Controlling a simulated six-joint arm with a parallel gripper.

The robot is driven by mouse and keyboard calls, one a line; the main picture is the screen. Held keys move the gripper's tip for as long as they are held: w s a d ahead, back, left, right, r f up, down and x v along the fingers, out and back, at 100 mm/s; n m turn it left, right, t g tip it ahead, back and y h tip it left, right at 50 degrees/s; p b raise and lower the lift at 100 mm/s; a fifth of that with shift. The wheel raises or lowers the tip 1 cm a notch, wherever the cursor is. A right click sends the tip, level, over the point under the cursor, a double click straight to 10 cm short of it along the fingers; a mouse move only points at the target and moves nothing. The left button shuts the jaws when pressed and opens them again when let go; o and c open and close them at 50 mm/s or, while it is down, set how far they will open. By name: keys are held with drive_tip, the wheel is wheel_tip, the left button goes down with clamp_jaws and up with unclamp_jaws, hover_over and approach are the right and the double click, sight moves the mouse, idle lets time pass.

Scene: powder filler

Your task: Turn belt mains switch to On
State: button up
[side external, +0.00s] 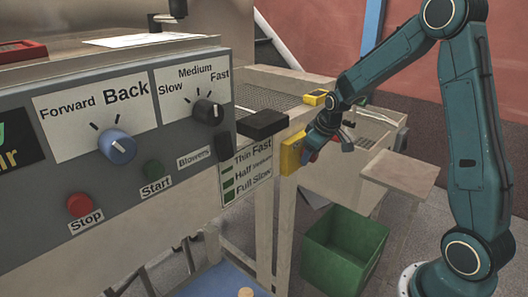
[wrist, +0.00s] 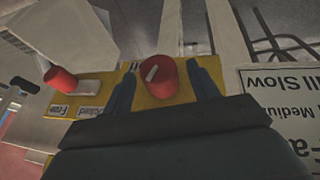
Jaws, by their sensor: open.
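The belt mains switch appears as a red round knob (wrist: 158,78) with a white pointer line, on a yellow panel (wrist: 150,101) in the wrist view. The pointer is slanted in the picture. Lettering at the knob is mostly hidden, so I cannot read its position. My gripper (wrist: 165,88) is open, with one blue finger on each side of the knob; I cannot tell whether they touch it. In the side external view, the yellow switch box (side external: 291,154) is on the machine frame's right side, with my gripper (side external: 318,150) right up against it.
A second red knob (wrist: 60,79) sits left of the switch in the wrist view. The grey control panel (side external: 60,160) stands left of my gripper. A black block (side external: 262,124) juts out near the yellow box. A green bin (side external: 345,248) is on the floor below.

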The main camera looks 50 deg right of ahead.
drive_tip(key=c, duration=1)
drive_tip(key=shift+d+y, duration=0.1)
drive_tip(key=shift+y, duration=0.2)
drive_tip(key=shift+d+f+m+y, duration=0.15)
drive_tip(key=shift+m+y, duration=0.25)
drive_tip(key=shift+y, duration=1.4)
drive_tip(key=o, duration=1)
